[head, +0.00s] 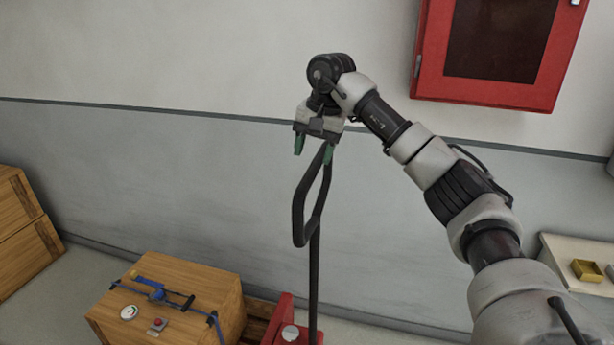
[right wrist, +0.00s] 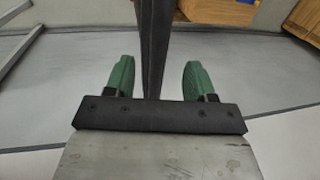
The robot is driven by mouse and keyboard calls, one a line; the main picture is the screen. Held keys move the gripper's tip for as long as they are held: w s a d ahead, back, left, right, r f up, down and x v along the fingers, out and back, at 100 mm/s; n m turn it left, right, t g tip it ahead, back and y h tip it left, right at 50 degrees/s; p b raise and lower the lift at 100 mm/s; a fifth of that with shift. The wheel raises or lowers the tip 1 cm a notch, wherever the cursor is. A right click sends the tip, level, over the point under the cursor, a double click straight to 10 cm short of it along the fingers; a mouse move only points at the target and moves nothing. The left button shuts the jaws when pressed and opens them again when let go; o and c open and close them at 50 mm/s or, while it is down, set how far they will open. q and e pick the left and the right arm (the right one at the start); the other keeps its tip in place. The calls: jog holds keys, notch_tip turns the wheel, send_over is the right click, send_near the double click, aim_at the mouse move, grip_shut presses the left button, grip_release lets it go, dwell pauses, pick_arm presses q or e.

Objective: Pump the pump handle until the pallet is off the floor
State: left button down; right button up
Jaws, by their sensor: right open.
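The black pump handle (head: 297,213) is a loop on a long upright shaft that rises from a red pump unit (head: 290,325) at the bottom of the head view. My right gripper (head: 314,154) is at the top of the loop, pointing down, with its green fingertips apart. In the right wrist view the dark handle bar (right wrist: 154,50) passes between the two open fingers (right wrist: 155,80), nearer the left one, with gaps visible on both sides. The wooden pallet (head: 258,315) shows only in part beside the red unit; its height above the floor cannot be told. My left gripper is not in view.
A wooden crate (head: 190,283) with a blue strap, a round gauge and a small red item stands left of the handle. More wooden boxes (head: 20,250) are at the far left. A red wall cabinet (head: 428,60) hangs upper right. A pale table (head: 560,252) is at the right.

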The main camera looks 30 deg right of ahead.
aim_at(308, 178)
jog(key=f, duration=0.2)
jog(key=f+p, duration=0.1)
jog(key=f, duration=0.1)
jog(key=w+f, duration=0.1)
jog(key=f, duration=0.1)
jog(key=shift+a, duration=0.3)
jog(key=shift+a+f, duration=0.15)
jog(key=shift+f, duration=0.5)
grip_shut()
